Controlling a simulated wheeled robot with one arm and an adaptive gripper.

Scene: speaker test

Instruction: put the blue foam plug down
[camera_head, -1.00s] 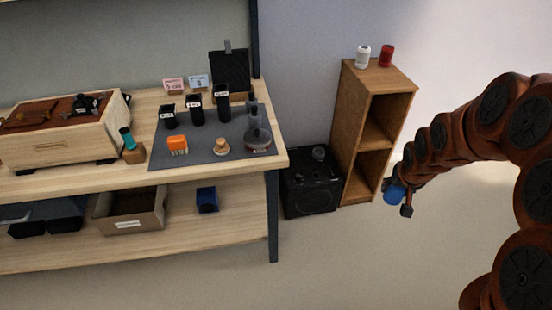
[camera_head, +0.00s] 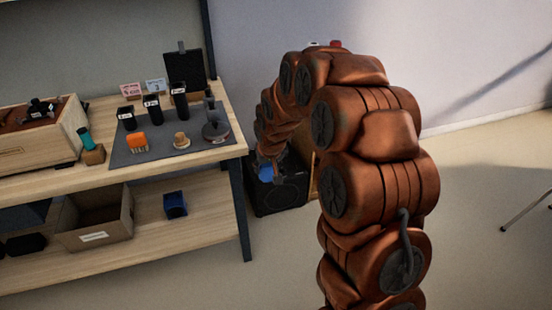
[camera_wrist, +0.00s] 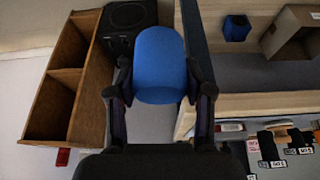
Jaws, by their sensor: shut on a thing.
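The blue foam plug (camera_wrist: 160,52) is rounded at one end and sits between the two fingers of my gripper (camera_wrist: 159,82) in the wrist view. My gripper is shut on it. In the head view the plug (camera_head: 266,174) shows small below my gripper (camera_head: 270,162), in front of the black speaker box in the picture. It is held in the air, right of the workbench (camera_head: 215,152). My arm hides part of the space behind it.
The black speaker box (camera_head: 281,192) stands on the floor beside the bench leg. The wooden cubby shelf (camera_wrist: 42,113) stands by it, mostly hidden by my arm in the head view. The bench top holds a grey mat (camera_head: 160,153) with several items.

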